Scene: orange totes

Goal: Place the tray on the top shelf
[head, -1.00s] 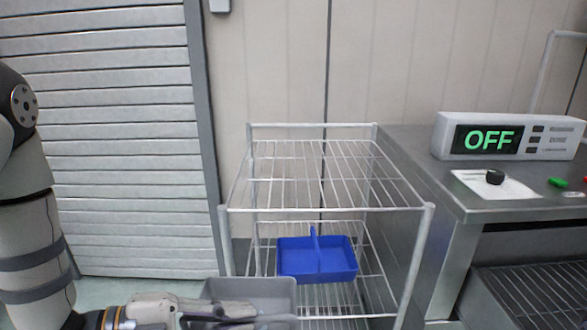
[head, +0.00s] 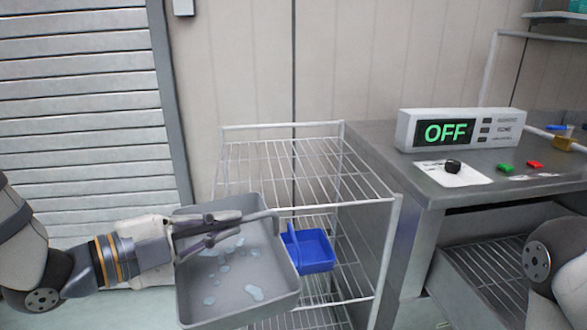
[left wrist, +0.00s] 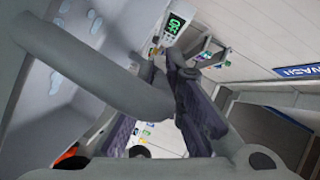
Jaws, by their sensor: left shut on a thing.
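The grey tray (head: 240,305) has pale wet-looking spots on its floor. It hangs at the front left of the wire rack, tipped so that its inside faces me. In the left wrist view the tray wall (left wrist: 50,50) fills the left side and the fingers (left wrist: 185,100) close around the bar. The rack's top shelf (head: 330,185) is bare where visible; the tray hides its front left corner. My right gripper is out of view.
A blue divided bin (head: 316,250) sits on a lower rack shelf, partly behind the tray. A steel counter (head: 380,150) stands right of the rack, bearing a box with an OFF display (head: 455,130), a black knob and coloured buttons. A slatted shutter (head: 80,110) is at left.

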